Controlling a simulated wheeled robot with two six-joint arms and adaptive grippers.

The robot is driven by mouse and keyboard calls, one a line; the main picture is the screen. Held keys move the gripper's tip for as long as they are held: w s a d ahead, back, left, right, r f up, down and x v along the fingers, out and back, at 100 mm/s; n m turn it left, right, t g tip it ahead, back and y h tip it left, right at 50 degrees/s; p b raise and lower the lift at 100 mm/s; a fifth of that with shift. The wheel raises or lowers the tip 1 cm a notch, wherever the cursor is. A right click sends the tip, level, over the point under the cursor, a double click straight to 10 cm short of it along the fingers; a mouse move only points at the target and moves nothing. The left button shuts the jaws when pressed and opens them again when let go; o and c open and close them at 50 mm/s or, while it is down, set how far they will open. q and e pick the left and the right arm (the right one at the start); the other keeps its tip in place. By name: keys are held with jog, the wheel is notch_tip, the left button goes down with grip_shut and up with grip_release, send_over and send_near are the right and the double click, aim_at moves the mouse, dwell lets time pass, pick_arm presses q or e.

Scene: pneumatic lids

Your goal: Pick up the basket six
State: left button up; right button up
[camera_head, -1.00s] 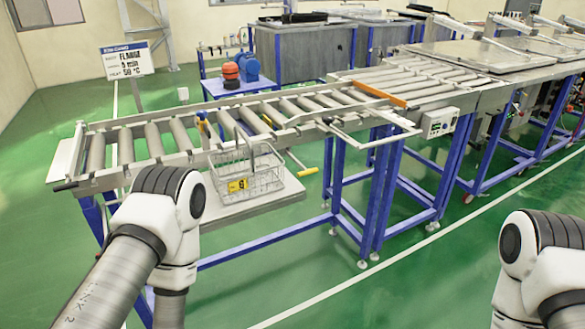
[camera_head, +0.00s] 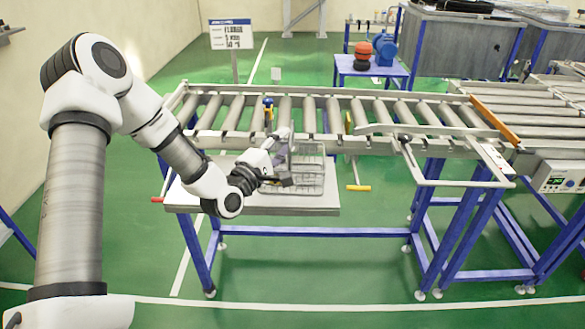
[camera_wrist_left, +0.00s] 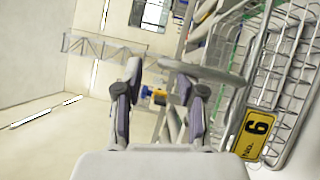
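Basket six is a wire basket (camera_head: 309,172) on the white shelf in front of the roller conveyor. In the left wrist view the basket (camera_wrist_left: 290,85) fills the right side, with its yellow "No. 6" tag (camera_wrist_left: 256,134) plain to see. My left gripper (camera_head: 281,143) is at the basket's left side in the head view, partly overlapping its left edge. Whether the gripper touches the basket is unclear. My right gripper is out of view.
The shelf (camera_head: 258,202) has bare room around the basket. The roller conveyor (camera_head: 232,112) runs just behind. A yellow-tipped lever (camera_head: 358,188) sticks out right of the basket. A sign (camera_head: 231,35) stands at the back left.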

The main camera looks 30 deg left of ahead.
pick_arm(q)
jog(key=w, duration=0.3)
jog(key=shift+r+p, duration=0.2)
jog(key=shift+p, duration=0.1)
jog(key=shift+w+a+f, duration=0.15)
jog(key=shift+w+f, duration=0.05)
jog(key=shift+w, duration=0.05)
jog(key=shift+r, duration=0.1)
grip_shut()
